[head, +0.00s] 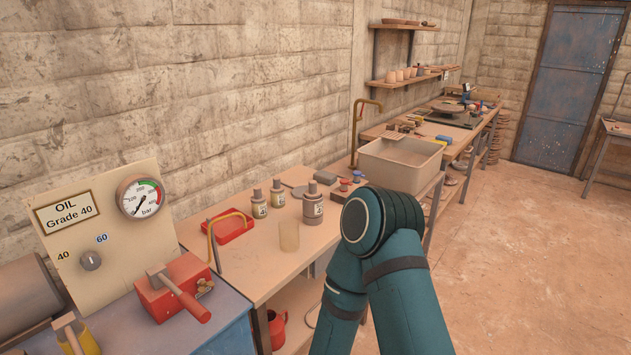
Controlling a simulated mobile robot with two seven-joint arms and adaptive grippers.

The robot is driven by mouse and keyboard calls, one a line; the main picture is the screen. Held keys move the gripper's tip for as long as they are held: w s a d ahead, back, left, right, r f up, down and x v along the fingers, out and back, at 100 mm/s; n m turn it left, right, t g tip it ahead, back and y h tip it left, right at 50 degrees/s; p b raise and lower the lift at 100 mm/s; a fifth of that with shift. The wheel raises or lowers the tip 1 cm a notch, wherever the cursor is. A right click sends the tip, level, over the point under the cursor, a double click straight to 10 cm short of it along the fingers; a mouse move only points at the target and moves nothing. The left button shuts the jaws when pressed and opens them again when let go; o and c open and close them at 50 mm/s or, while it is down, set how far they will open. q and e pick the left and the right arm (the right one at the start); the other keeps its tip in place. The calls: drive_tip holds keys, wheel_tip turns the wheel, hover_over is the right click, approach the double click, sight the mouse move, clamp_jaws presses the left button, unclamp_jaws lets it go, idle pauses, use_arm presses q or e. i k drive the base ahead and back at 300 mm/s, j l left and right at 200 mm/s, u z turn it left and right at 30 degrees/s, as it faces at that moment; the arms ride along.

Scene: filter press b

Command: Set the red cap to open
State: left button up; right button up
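I cannot tell for sure which part is the red cap. A red block (171,288) sits on the blue-grey bench at the lower left, with a T-shaped handle (178,290) across it. The handle has a wooden crosspiece and a red grip that points down to the right. Small red-topped pieces (344,185) stand on the wooden bench near the sink. A teal arm of mine covers the lower middle right, bent at its joint. Neither of my grippers shows.
Behind the red block stands an oil panel (105,225) with a pressure gauge (140,197) and a knob (91,260). A red tray (230,228), several bottles (313,205) and a beaker (289,235) stand on the wooden bench. A sink (400,163) lies beyond. The floor at right is clear.

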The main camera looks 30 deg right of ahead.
sight(343, 180)
drive_tip(key=i+l+u, duration=0.1)
drive_tip(key=l+u, duration=0.15)
drive_tip(key=l, duration=0.2)
drive_tip(key=i+l+u, duration=0.1)
drive_tip(key=l+u, duration=0.15)
drive_tip(key=l, duration=0.7)
drive_tip(key=i+l+u, duration=0.1)
drive_tip(key=l, duration=0.4)
